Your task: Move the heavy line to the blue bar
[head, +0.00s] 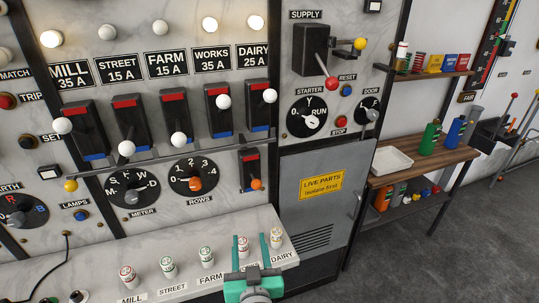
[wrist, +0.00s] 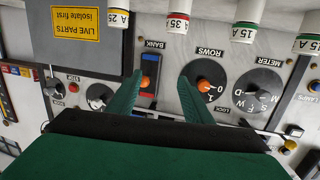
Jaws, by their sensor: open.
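Five black line switches with red tops, blue bottoms and white knobs stand in a row in the head view. The MILL switch (head: 84,130) and WORKS switch (head: 217,122) are labelled 35 A, DAIRY (head: 257,108) 25 A, STREET (head: 131,120) and FARM (head: 175,115) 15 A. The MILL, WORKS and DAIRY knobs sit higher on their switches; the STREET and FARM knobs sit lower. My gripper (head: 251,241) is open and empty, low in front of the panel near the fuse shelf. In the wrist view the fingers (wrist: 160,84) point towards the small BANK switch (wrist: 148,78) with an orange knob.
The fuse shelf (head: 75,270) bears several capped fuses, such as the red-marked one (head: 127,273). A rail runs below the switches. The ROWS dial (head: 193,177) and METER dial (head: 132,188) lie under it. Grey floor is clear at right.

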